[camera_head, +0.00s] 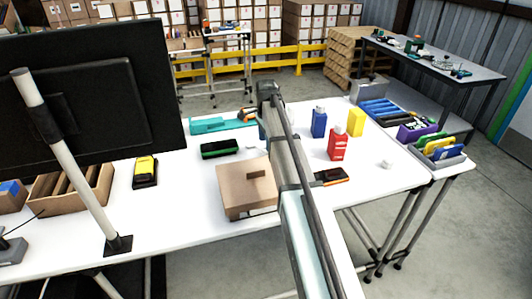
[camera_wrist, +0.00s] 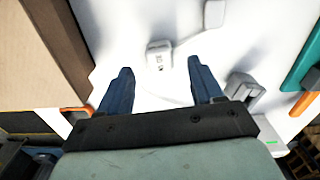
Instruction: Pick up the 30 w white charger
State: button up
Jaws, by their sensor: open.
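A small white block with tiny dark print, which looks like the charger (camera_wrist: 159,54), lies on the white table in the wrist view. It sits just beyond and between my fingertips, apart from both. My gripper (camera_wrist: 161,74) is open and empty, with its two dark blue fingers spread. In the head view my arm reaches over the table, and its fingers cannot be made out. A small white object (camera_head: 386,164) lies at the right of the table there; I cannot tell what it is.
A cardboard box (camera_head: 245,190) stands left of my fingers in the wrist view. A teal tool (camera_wrist: 303,58) and a grey part (camera_wrist: 243,88) lie to the right. Another white piece (camera_wrist: 214,14) lies farther up. Red (camera_head: 337,143), blue (camera_head: 319,122) and yellow (camera_head: 356,121) items stand right of my arm.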

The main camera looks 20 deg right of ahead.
jog(key=shift+f, duration=2.35)
jog(key=shift+c, duration=0.3)
jog(key=c, duration=1)
jog(key=shift+r, duration=0.15)
